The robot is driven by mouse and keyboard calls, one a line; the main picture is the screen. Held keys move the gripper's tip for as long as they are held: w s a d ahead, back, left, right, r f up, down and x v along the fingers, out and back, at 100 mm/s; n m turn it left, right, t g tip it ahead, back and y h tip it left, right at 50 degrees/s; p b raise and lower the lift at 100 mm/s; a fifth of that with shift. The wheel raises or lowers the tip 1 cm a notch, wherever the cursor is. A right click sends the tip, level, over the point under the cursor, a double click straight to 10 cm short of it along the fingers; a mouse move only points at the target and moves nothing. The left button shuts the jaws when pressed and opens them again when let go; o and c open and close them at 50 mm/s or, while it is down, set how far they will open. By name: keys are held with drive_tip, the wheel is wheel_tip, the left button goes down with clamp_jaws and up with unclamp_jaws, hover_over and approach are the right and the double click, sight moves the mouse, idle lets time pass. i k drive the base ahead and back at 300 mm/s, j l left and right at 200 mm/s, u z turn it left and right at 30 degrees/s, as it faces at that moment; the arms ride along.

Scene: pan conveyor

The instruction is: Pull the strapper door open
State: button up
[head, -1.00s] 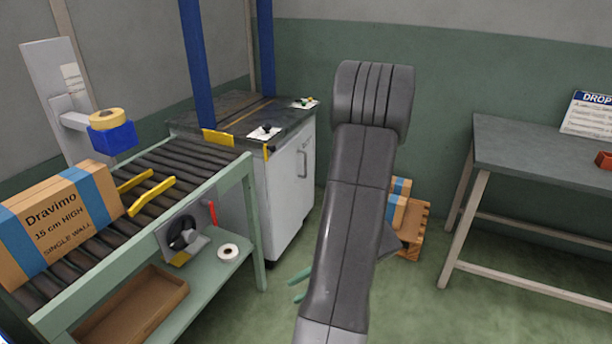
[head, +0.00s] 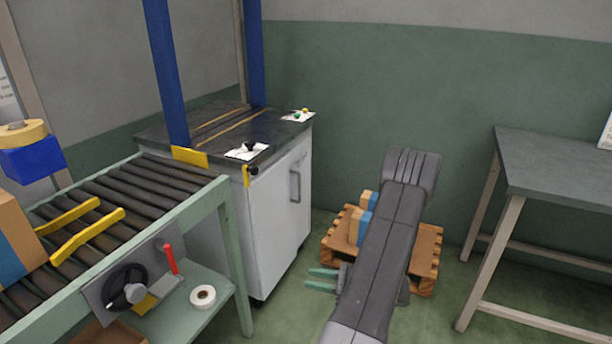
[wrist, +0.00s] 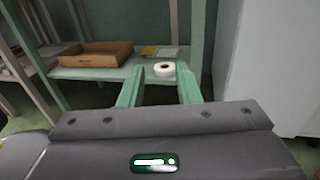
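The strapper (head: 225,130) is a white cabinet with a dark top and blue uprights, left of centre in the head view. Its white door (head: 283,215) looks closed and has a grey vertical bar handle (head: 295,186). My gripper (head: 321,280) is low, to the right of the door and apart from it, with its green fingers pointing left. In the wrist view the two green fingers (wrist: 160,90) stand apart with nothing between them. A white cabinet side (wrist: 275,70) fills the right of the wrist view; the handle does not show there.
The roller conveyor (head: 222,190) with a green frame stands at left, a tape roll (head: 203,296) on its lower shelf. A pallet (head: 425,262) with boxes lies behind my arm. A grey table (head: 560,165) stands at right. Green floor is free before the door.

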sight(273, 201)
drive_tip(key=i+l, duration=0.1)
drive_tip(key=i, duration=1.35)
drive_tip(key=l+z, duration=0.05)
